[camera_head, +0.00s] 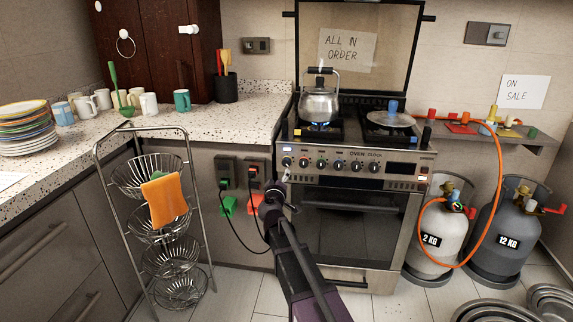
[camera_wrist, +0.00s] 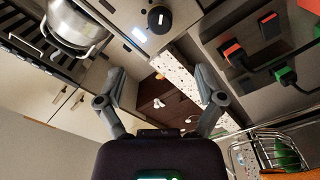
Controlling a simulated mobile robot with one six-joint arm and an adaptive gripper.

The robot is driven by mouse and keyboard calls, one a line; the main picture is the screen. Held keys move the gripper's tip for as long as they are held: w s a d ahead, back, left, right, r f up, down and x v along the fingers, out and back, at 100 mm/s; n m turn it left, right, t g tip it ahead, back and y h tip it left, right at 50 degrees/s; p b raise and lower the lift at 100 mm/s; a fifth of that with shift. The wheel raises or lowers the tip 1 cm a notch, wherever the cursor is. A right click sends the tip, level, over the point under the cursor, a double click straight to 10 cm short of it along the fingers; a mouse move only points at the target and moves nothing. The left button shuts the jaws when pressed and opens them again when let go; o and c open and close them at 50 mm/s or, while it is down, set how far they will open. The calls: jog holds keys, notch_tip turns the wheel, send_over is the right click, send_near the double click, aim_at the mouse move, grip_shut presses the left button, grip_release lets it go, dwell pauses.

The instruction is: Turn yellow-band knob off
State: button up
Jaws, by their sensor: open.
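The cooker (camera_head: 350,205) has a row of dark knobs along its front panel. I cannot make out a yellow band for certain on any of them. The leftmost knob (camera_head: 287,162) is close to my gripper. One black knob (camera_wrist: 158,19) with a white mark shows at the top of the wrist view. A blue flame (camera_head: 318,126) burns under the kettle (camera_head: 319,102) on the left burner. My gripper (camera_head: 286,183) is in front of the cooker's left edge, below the knob row. In the wrist view my gripper (camera_wrist: 160,78) has its fingers spread, with nothing between them.
A pan lid (camera_head: 390,119) sits on the right burner. Two gas bottles (camera_head: 436,238) (camera_head: 499,245) stand at right, with an orange hose (camera_head: 499,190). A wire basket rack (camera_head: 202,205) with an orange cloth (camera_head: 164,200) stands at left. Plugs (camera_head: 228,205) and cords hang beside the cooker.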

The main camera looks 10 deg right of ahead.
aim_at(286, 164)
jog(key=x, duration=1.2)
jog(key=c, duration=1.1)
